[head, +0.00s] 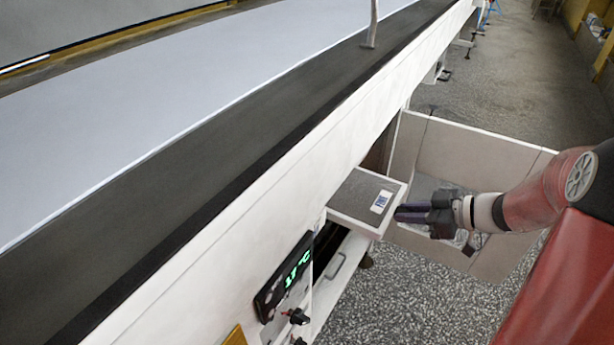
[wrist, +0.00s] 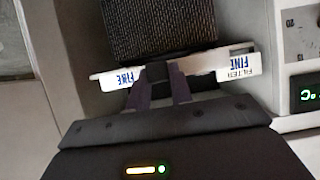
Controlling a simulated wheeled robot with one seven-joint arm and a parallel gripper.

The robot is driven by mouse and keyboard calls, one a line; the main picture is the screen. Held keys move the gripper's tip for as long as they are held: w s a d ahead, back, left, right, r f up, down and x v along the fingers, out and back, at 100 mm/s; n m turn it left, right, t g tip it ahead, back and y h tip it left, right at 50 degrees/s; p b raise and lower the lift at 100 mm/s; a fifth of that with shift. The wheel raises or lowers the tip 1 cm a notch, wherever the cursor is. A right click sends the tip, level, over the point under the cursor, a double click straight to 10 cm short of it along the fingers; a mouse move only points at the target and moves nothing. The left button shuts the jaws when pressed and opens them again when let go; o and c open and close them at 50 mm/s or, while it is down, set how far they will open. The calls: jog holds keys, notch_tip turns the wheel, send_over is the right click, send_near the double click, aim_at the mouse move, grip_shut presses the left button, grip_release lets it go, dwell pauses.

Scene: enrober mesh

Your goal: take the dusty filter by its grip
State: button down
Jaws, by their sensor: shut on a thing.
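The filter (head: 358,194) is a flat grey panel in a white frame, sticking out of the machine's white side in the head view. It bears a small white and blue label. In the wrist view its dark mesh (wrist: 160,28) lies behind a white front edge marked "FILTER FINE" (wrist: 238,66). My gripper (head: 399,213) is at the filter's outer edge. In the wrist view my gripper (wrist: 164,72) has its two purple-grey fingers closed at the middle of that edge, on the grip. The fingers hide most of the grip.
A pale open bin (head: 470,150) with clear wrapping inside stands behind and below my gripper. The control panel (head: 284,276) with a green display and knobs is left of the filter. A drawer with a handle (head: 347,262) lies below. Speckled floor is clear in front.

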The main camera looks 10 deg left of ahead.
jog(key=shift+s+d, duration=0.35)
jog(key=shift+d, duration=0.55)
jog(key=shift+s+d, duration=0.3)
jog(key=shift+d, duration=0.55)
jog(key=shift+s+d, duration=0.35)
jog(key=shift+d, duration=0.55)
